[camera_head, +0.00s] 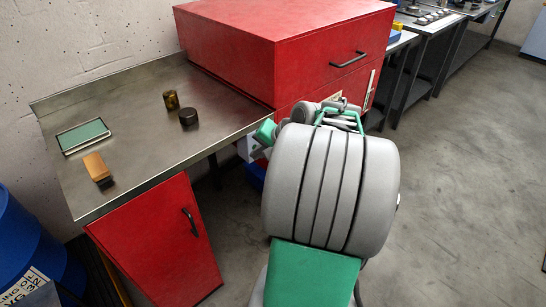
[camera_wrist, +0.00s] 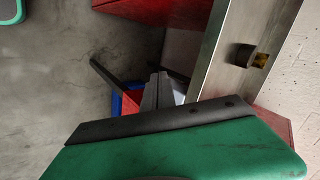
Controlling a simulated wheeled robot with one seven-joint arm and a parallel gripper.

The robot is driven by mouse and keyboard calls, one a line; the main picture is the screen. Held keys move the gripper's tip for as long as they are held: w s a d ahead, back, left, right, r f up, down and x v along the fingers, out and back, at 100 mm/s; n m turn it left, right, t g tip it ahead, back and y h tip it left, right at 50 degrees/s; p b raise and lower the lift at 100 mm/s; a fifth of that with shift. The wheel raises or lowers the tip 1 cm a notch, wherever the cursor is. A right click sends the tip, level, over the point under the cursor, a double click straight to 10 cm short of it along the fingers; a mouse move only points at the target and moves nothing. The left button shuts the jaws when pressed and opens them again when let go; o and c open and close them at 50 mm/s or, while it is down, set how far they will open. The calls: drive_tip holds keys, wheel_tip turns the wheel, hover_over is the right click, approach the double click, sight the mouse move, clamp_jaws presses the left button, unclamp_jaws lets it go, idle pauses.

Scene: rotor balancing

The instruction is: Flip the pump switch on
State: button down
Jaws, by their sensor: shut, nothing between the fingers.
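I cannot make out a pump switch in either view. My gripper (camera_wrist: 159,92) shows in the wrist view as two grey fingers close together, shut and empty, beyond a dark edge and the green housing of my wrist. In the head view my grey and green arm covers the middle, and the fingertips cannot be made out. In the wrist view the fingers are seen beside the metal bench (camera_wrist: 212,60), over the gap below it; I cannot tell whether they touch anything.
The bench (camera_head: 140,95) holds a brass cylinder (camera_head: 171,100), a dark cylinder (camera_head: 188,117), a green-topped tray (camera_head: 83,135) and a wooden-handled brush (camera_head: 97,168). A red cabinet (camera_head: 230,38) adjoins it. A blue drum (camera_head: 28,240) stands left. Floor at right is clear.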

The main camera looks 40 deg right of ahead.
drive_tip(key=s+d+m+t, duration=0.1)
drive_tip(key=s+d+m, duration=0.1)
drive_tip(key=d, duration=0.4)
drive_tip(key=s+d+f+m+t+h+b, duration=0.1)
drive_tip(key=s+d+m+t, duration=0.1)
drive_tip(key=d, duration=0.4)
drive_tip(key=shift+s+f+m+b, duration=0.25)
drive_tip(key=shift+s+m+b, duration=0.05)
drive_tip(key=shift+s+m, duration=0.4)
drive_tip(key=shift+d, duration=0.1)
drive_tip(key=w+r+b+x, duration=0.1)
drive_tip(key=x, duration=1.2)
drive_tip(key=shift+w+b, duration=0.3)
drive_tip(key=shift+w, duration=0.1)
drive_tip(key=shift+r+p, duration=0.1)
drive_tip(key=shift+p, duration=0.2)
